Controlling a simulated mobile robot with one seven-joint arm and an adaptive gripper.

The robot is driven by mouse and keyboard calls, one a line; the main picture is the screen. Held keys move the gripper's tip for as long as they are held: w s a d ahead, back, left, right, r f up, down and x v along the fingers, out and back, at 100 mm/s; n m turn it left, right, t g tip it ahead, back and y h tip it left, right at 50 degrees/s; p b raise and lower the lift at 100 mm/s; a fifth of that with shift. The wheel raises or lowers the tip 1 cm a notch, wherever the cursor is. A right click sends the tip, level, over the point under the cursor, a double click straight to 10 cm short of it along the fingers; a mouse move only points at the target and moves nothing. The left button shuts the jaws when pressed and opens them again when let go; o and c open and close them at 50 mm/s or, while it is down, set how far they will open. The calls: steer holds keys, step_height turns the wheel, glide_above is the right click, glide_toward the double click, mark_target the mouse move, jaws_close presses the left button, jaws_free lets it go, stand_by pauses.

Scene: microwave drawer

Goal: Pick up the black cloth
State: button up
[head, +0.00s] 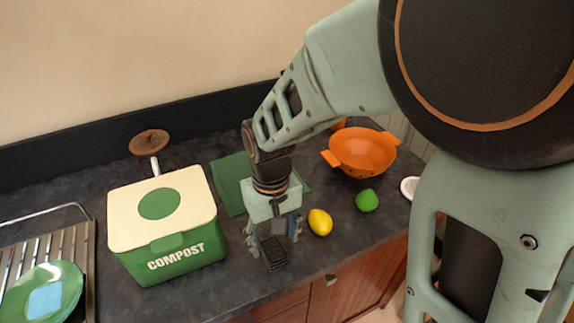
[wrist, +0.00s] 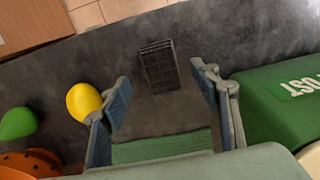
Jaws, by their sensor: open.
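The black cloth (head: 273,256) shows as a small dark rectangle with a grid pattern on the dark counter, near its front edge. In the wrist view the black cloth (wrist: 160,66) lies ahead of the fingertips and between their lines. My gripper (head: 274,241) points down over it with its fingers apart. In the wrist view my gripper (wrist: 162,93) is open with nothing between its pads. I cannot tell the exact height of the fingertips above the cloth.
A green compost bin (head: 185,250) stands close left of my gripper. A yellow lemon (head: 320,222) lies close right, with a green lime (head: 367,201) and an orange colander (head: 362,152) beyond. A green mat (head: 229,184) lies behind. A drying rack (head: 78,250) holding a green plate (head: 65,307) is far left.

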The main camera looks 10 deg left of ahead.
mark_target(274, 249)
steer(key=shift+w+a+f, duration=0.15)
steer(key=shift+f, duration=2.15)
steer(key=shift+c, duration=0.7)
steer(key=c, duration=1)
